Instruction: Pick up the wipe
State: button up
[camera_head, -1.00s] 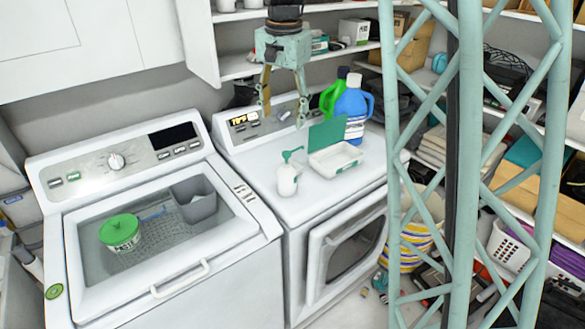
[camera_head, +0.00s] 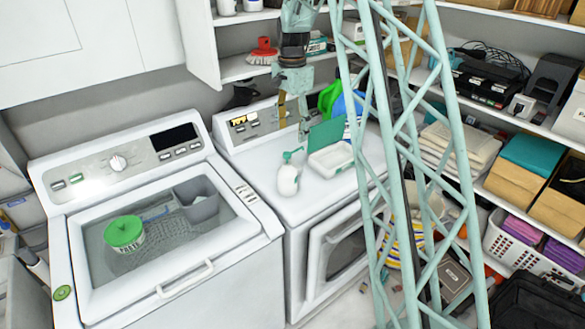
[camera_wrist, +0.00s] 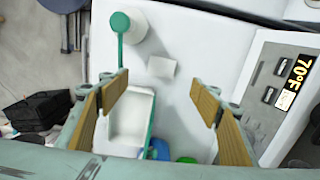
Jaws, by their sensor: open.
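A small white square piece (camera_wrist: 161,67), which looks like the wipe, lies on the white dryer top (camera_head: 262,172). I cannot make it out in the head view. In the wrist view it sits between and slightly beyond my spread fingertips. My gripper (camera_head: 292,115) is open and empty above the dryer; it also shows in the wrist view (camera_wrist: 160,95). Both wooden-looking finger pads are apart, with nothing between them. I cannot judge its exact height above the piece.
Blue (camera_head: 345,104) and green (camera_head: 328,97) jugs stand behind. The control panel (camera_wrist: 285,80) borders the dryer. A washer with a green-lidded tub (camera_head: 124,233) is left.

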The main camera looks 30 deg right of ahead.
jog(key=shift+w+d+f+m, duration=0.2)
jog(key=shift+w+d+f, duration=0.15)
jog(key=shift+f, duration=0.25)
jog(key=shift+w+d+f+m, duration=0.2)
jog(key=shift+w+d+f, duration=0.15)
jog(key=shift+f, duration=0.25)
jog(key=shift+s+f, duration=0.1)
jog(key=shift+f, duration=0.05)
send_over(294, 164)
jog(key=shift+f, duration=4.2)
jog(key=shift+f, duration=0.1)
jog(key=shift+s+a+f, duration=0.1)
jog(key=shift+f, duration=2.35)
jog(key=shift+c, duration=0.9)
jog(key=c, duration=0.7)
